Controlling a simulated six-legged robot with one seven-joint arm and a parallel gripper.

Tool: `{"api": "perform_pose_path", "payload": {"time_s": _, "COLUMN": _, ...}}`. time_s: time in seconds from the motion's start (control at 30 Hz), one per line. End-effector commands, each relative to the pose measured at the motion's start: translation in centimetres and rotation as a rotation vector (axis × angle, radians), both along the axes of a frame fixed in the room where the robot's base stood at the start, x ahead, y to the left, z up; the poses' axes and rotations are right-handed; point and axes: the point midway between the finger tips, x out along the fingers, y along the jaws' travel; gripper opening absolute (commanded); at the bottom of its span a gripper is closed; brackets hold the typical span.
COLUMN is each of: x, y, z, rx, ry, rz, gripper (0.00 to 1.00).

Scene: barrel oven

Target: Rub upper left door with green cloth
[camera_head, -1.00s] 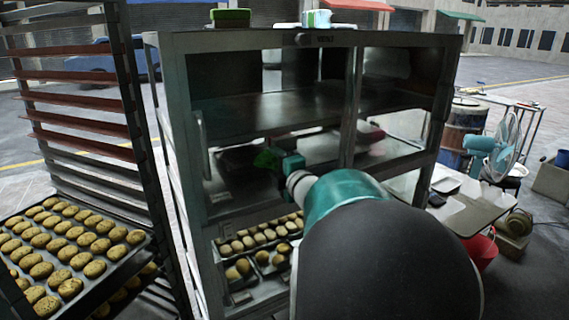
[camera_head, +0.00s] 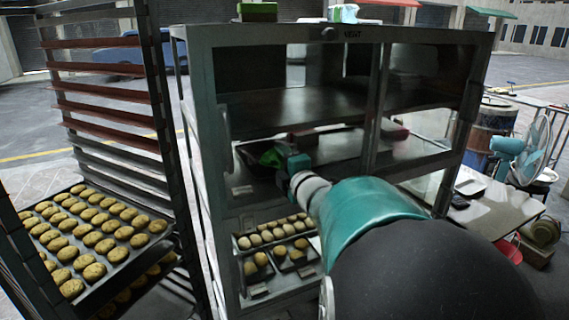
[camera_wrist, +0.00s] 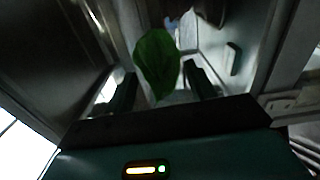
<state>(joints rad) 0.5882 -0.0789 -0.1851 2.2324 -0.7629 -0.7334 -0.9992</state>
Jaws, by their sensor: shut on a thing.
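The green cloth (camera_head: 271,157) hangs from the end of my arm, in front of the cabinet's upper left door (camera_head: 300,92). In the wrist view the cloth (camera_wrist: 157,64) is a crumpled green piece between the two dark fingers. My gripper (camera_wrist: 160,85) is shut on it. In the head view my gripper (camera_head: 283,158) is small and partly merged with the cloth. It is low on the upper left door's glass area; I cannot tell whether the cloth touches the glass. The door's vertical handle (camera_head: 227,108) is at its left edge.
A rack with trays of cookies (camera_head: 92,232) stands close on the left. Below the upper doors, trays of buns (camera_head: 272,238) show inside the cabinet. A green box (camera_head: 257,12) sits on top. A table (camera_head: 495,212) and fan (camera_head: 531,145) stand right.

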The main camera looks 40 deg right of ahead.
Motion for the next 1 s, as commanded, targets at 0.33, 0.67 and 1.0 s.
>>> {"api": "perform_pose_path", "payload": {"time_s": 0.33, "x": -2.8, "y": 0.8, "z": 0.1, "rx": -0.001, "ry": -0.001, "rz": -0.001, "gripper": 0.31}}
{"api": "perform_pose_path", "payload": {"time_s": 0.67, "x": -5.5, "y": 1.5, "z": 0.0, "rx": 0.000, "ry": -0.001, "rz": -0.003, "gripper": 0.31}}
{"api": "perform_pose_path", "payload": {"time_s": 1.0, "x": -5.8, "y": 1.6, "z": 0.0, "rx": 0.001, "ry": 0.000, "rz": -0.003, "gripper": 0.31}}
